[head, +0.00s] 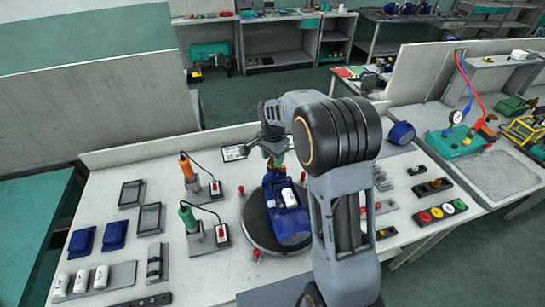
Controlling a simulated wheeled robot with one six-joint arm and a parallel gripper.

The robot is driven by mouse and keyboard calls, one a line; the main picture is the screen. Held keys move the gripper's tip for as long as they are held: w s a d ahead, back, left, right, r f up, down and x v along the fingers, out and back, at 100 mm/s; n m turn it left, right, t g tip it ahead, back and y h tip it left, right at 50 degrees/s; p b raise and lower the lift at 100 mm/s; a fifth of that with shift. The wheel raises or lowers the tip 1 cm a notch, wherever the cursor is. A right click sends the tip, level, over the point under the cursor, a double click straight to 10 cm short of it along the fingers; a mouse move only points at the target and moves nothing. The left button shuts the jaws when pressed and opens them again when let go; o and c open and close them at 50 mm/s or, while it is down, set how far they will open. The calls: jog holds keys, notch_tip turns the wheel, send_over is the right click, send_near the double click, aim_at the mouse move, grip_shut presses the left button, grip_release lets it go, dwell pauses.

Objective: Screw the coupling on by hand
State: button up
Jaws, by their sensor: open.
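A blue pump body (292,222) with a white cylinder (289,197) on it lies on a dark round turntable (262,232) in the middle of the bench. My gripper (271,150) is over the far end of the pump, partly hidden by my own arm; it is open. A small yellowish piece (270,163) shows just below it, at the pump's far end. It may be the coupling, but it is too small to tell. I cannot tell whether the fingers are around it or touch it.
An orange-handled tool (187,167) and a green-handled tool (188,218) stand on holders left of the turntable. Blue trays (82,241), white cylinders (80,281) and a strip with coloured buttons (437,213) lie around. Red knobs (241,190) ring the turntable.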

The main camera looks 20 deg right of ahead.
jog(key=shift+n, duration=1.7)
jog(key=shift+n, duration=1.8)
grip_shut()
jog(key=shift+m, duration=1.8)
jog(key=shift+m, duration=1.7)
